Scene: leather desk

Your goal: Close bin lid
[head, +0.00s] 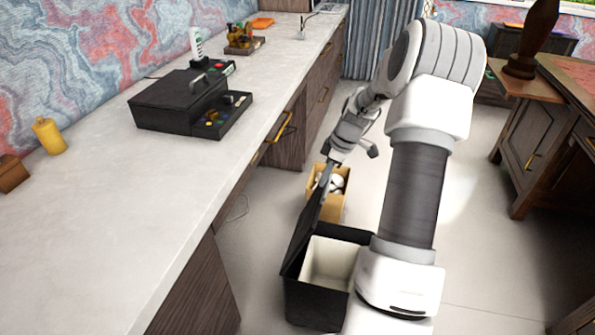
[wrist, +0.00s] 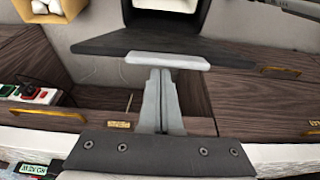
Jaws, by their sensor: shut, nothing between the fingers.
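The bin (head: 312,303) is a black box with a pale inner liner, standing on the floor beside the desk. Its black lid (head: 303,226) is open, raised steeply on the side nearest the desk. My gripper (head: 327,177) is shut and empty at the upper end of the lid. In the wrist view, my gripper (wrist: 165,62) lies across the desk side of the dark lid (wrist: 215,48), very close to it; I cannot tell whether they touch. The bin's pale opening shows at the top of that view, beyond the lid. My arm hides part of the bin's right side in the head view.
The desk (head: 120,230) with wooden drawers runs along the left, close to the lid. A cardboard box (head: 328,207) with white items stands behind the bin. A black case (head: 180,100) sits on the desk. A wooden cabinet (head: 535,150) stands right, with open floor between.

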